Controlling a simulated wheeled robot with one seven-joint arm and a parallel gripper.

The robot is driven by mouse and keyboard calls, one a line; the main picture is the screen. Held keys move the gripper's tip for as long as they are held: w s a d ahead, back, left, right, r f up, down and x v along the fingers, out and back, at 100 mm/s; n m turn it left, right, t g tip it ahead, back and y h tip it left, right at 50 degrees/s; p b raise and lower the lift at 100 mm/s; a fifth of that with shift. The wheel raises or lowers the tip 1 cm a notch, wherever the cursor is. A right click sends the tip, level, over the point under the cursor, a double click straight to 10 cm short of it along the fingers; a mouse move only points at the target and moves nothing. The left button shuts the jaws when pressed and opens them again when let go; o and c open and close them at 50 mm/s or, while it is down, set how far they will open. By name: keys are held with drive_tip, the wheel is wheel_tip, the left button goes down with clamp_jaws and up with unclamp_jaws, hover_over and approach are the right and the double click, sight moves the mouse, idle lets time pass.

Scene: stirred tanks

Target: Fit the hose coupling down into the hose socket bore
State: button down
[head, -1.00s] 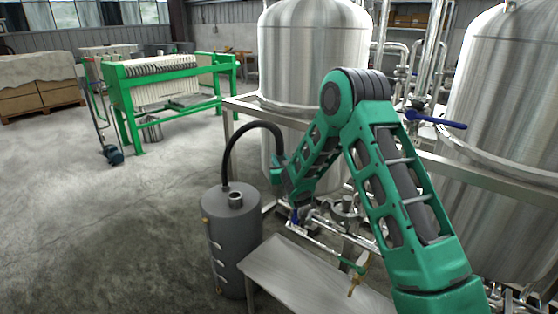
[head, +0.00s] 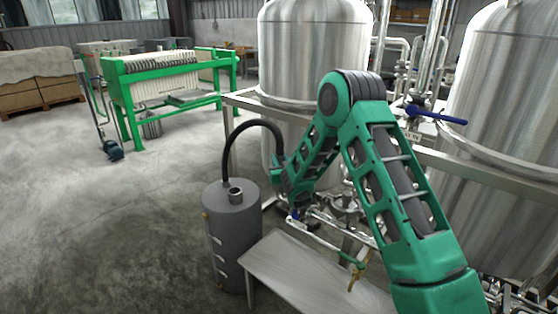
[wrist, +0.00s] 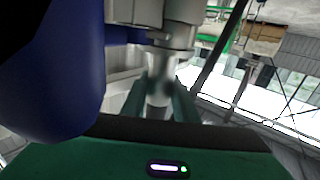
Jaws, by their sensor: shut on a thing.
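In the wrist view my gripper (wrist: 159,94) has its two dark green fingers shut around a shiny steel piece, which I take to be the hose coupling (wrist: 159,74). The wrist view appears upside down. A wider steel cylinder with a flange (wrist: 172,38) lies right beyond the coupling; it may be the hose socket, but its bore is hidden. I cannot tell whether the coupling is inside it. In the head view the black hose (head: 252,124) arches from the grey drum to my wrist, where the arm hides the coupling.
Pipes and steel tanks (head: 315,50) crowd the right. A large blue rounded thing (wrist: 50,75) is close on the wrist view's left. Floor at left is open.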

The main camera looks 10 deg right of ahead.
drive_tip(key=shift+d+f, duration=0.1)
drive_tip(key=shift+f, duration=1)
drive_tip(key=c, duration=1.3)
unclamp_jaws()
drive_tip(key=shift+c, duration=0.2)
drive_tip(key=shift+f, duration=0.1)
drive_tip(key=shift+s, duration=0.1)
drive_tip(key=s, duration=0.5)
drive_tip(key=shift+s, duration=0.1)
drive_tip(key=shift+s+d, duration=0.1)
drive_tip(key=shift+s, duration=2.35)
